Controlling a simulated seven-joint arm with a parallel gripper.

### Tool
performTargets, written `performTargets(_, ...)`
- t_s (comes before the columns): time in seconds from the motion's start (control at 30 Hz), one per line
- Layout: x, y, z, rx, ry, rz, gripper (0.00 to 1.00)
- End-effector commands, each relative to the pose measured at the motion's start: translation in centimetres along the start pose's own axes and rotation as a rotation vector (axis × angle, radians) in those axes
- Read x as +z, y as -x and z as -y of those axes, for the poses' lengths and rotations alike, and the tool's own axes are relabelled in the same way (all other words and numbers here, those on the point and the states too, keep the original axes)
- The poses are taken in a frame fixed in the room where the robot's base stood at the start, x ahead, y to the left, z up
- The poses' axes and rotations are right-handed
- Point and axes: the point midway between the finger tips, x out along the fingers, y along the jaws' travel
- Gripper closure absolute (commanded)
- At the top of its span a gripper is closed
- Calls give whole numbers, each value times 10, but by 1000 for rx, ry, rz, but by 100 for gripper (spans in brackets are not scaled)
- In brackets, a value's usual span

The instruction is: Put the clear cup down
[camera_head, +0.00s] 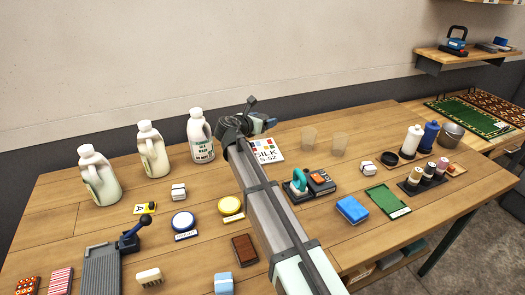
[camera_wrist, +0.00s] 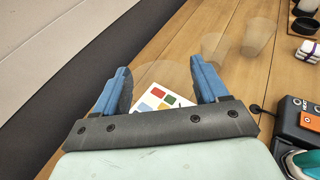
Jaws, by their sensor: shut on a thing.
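My gripper (camera_wrist: 159,72) is shut on a clear cup (camera_wrist: 160,75), whose faint round outline shows between the two blue fingers in the wrist view. In the head view my gripper (camera_head: 262,122) is at the back middle of the wooden table (camera_head: 350,245), near a white card marked SILK S-52 (camera_head: 265,151). The held cup is hard to make out there. Its height over the table cannot be told. Two more clear cups stand to the right, one nearer (camera_head: 309,138) and one farther right (camera_head: 340,143); both also show in the wrist view.
White jugs (camera_head: 201,137) stand at the back left. A dark box with a teal-handled tool (camera_head: 300,183) sits right of my arm. A white block (camera_head: 368,168), black ring (camera_head: 388,159) and bottles (camera_head: 412,142) are farther right. Bare wood lies around the two cups.

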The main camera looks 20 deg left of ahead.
Motion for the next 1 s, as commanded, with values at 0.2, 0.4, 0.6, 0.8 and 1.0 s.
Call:
performTargets(0.2,20,-45,-17,-77,-18,0,55)
performTargets(0.4,20,-48,-15,-127,-35,-2,55)
performTargets(0.6,0,-53,-12,-136,-45,-6,55)
performTargets(0.8,-30,-62,-13,-137,-45,-5,55)
performTargets(1.0,-45,-67,-13,-136,-45,-5,55)
